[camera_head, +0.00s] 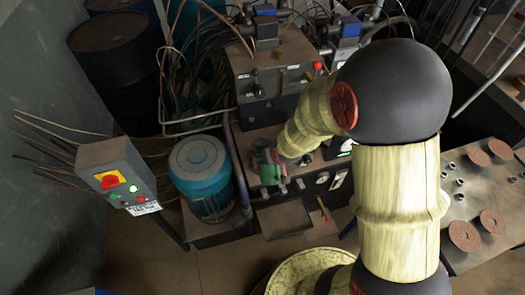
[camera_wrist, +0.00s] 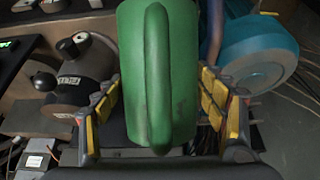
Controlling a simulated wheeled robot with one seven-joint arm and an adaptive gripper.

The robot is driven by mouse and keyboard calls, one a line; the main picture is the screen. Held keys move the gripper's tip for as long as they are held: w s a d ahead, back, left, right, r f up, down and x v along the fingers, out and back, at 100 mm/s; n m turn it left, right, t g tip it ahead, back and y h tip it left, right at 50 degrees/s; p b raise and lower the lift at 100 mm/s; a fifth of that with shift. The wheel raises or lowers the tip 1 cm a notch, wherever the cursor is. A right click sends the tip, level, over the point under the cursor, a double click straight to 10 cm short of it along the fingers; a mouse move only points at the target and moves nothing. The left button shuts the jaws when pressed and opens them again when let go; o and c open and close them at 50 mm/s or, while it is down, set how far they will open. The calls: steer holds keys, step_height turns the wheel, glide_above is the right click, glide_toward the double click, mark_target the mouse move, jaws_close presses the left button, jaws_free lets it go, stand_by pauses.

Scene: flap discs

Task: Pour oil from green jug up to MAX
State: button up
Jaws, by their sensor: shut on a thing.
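My gripper (camera_wrist: 158,95) is shut on a green jug (camera_wrist: 183,75), with its yellow-padded fingers on either side of the body. The jug's long handle faces the wrist camera. In the head view the jug (camera_head: 270,174) is small, in front of the machine's dark lower block, at the end of my arm. Its spout and the oil inside are hidden, and I cannot tell its tilt. No MAX mark is readable.
A blue motor (camera_head: 198,170) stands left of the jug and also shows in the wrist view (camera_wrist: 257,52). A grey control box (camera_head: 118,172) is farther left. A grey labelled fitting (camera_wrist: 82,78) is left of the jug. A bench with red-brown discs (camera_head: 464,235) is at right.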

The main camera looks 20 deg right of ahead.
mark_target(274, 180)
steer(key=shift+f+b, duration=0.25)
steer(key=shift+b, duration=0.2)
steer(key=b, duration=0.2)
steer(key=f+t+b, duration=0.1)
steer(key=b, duration=0.1)
steer(key=shift+s+f, duration=0.2)
steer(key=shift+s, duration=0.15)
steer(key=f+t+b, duration=0.1)
steer(key=b, duration=0.3)
steer(key=s+f+t+b, duration=0.1)
steer(key=f+b, duration=0.1)
steer(key=b, duration=0.1)
steer(key=s+f+b, duration=0.1)
steer(key=b, duration=0.3)
steer(key=shift+f+t+b, duration=0.3)
steer(key=shift+f+t, duration=0.05)
steer(key=shift+t, duration=0.05)
steer(key=b, duration=0.1)
steer(key=s+t+b, duration=0.1)
steer(key=b, duration=0.1)
steer(key=shift+f+t, duration=0.25)
steer(key=shift+t, duration=0.05)
steer(key=shift+s+t, duration=0.15)
steer(key=shift+t, duration=0.15)
steer(key=shift+s+f+t, duration=0.2)
steer(key=shift+f+t, duration=0.1)
steer(key=shift+t, duration=0.4)
